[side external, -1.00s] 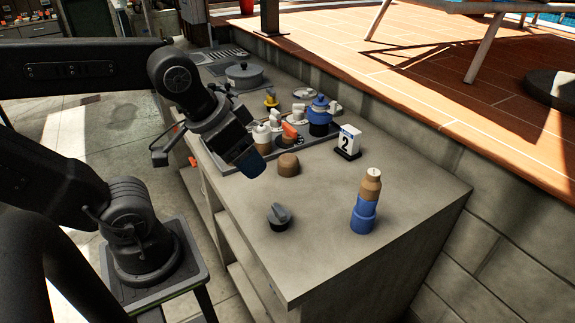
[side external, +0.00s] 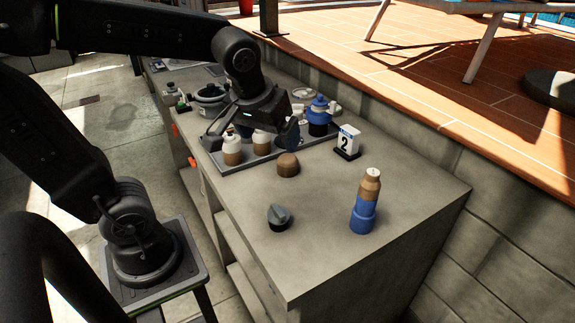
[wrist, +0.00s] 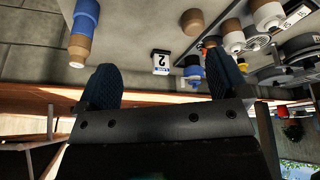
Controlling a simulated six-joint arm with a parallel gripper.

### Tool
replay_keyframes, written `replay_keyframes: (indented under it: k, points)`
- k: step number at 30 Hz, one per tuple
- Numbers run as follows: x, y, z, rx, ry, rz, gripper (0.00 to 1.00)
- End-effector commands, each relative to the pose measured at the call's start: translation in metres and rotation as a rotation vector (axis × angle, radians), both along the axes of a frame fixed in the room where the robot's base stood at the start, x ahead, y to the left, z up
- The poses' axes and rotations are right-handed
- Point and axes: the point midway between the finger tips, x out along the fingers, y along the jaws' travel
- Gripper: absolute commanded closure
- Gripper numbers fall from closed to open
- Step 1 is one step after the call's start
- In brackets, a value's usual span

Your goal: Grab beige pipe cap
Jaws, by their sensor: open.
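A tan-brown rounded cap (side external: 288,164), which fits the beige pipe cap, sits on the grey counter in front of the tray. In the wrist view the cap (wrist: 192,21) is at the top, beyond the fingertips. My gripper (side external: 269,136) hangs over the tray, behind the cap in the side view, and is not touching it. The two dark blue fingers stand wide apart in the wrist view (wrist: 162,75), with nothing held between them.
A tray (side external: 262,158) holds white-and-brown bottles (side external: 232,150) and a blue-topped item (side external: 319,117). A number 2 sign (side external: 347,143), a blue-and-brown bottle (side external: 364,203) and a dark knob-like piece (side external: 279,217) stand around the cap. The front counter is mostly clear.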

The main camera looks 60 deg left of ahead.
Motion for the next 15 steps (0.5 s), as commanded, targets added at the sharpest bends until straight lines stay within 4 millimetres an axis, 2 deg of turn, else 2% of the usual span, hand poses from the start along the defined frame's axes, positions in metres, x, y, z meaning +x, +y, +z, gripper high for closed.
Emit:
replay_keyframes:
  k: [1,3,9,15]
  points:
    - [0.017,0.009,-0.006,-0.003,0.025,0.101,0.07]
    - [0.038,0.021,-0.013,-0.006,0.043,0.253,0.07]
    - [0.092,0.058,-0.047,0.015,0.054,0.659,0.07]
    - [0.122,0.083,-0.075,0.042,0.030,0.909,0.07]
